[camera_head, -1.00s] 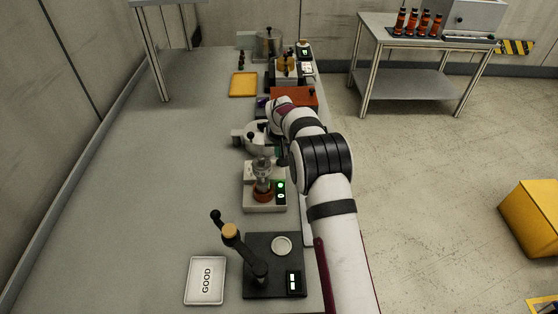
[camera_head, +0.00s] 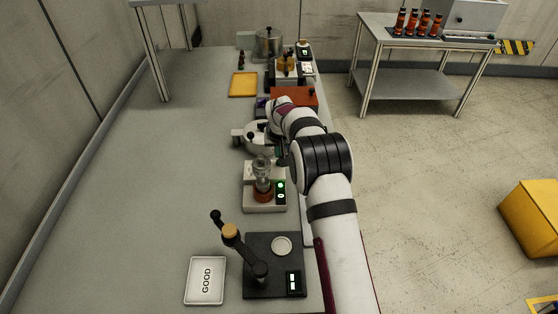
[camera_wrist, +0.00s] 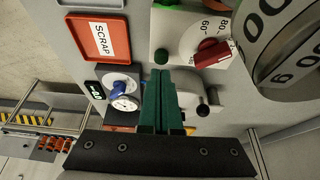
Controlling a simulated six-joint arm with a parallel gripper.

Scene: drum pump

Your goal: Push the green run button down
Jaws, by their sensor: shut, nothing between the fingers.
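A small round green button (camera_wrist: 161,56) shows in the wrist view on a pale panel, left of a dial with a red knob (camera_wrist: 212,54). Its label is not readable, and I cannot tell whether it is pressed. My gripper (camera_wrist: 159,76) is shut and empty, with its green fingers pointing toward the panel. In the picture the fingertips lie just below the button; I cannot tell whether they touch it. In the head view my arm hides most of the gripper, which is beside the grey round device (camera_head: 258,140).
A red SCRAP tray (camera_wrist: 99,40) and a blue gauge (camera_wrist: 122,92) are at the left. The bench (camera_head: 150,180) is clear along its left side.

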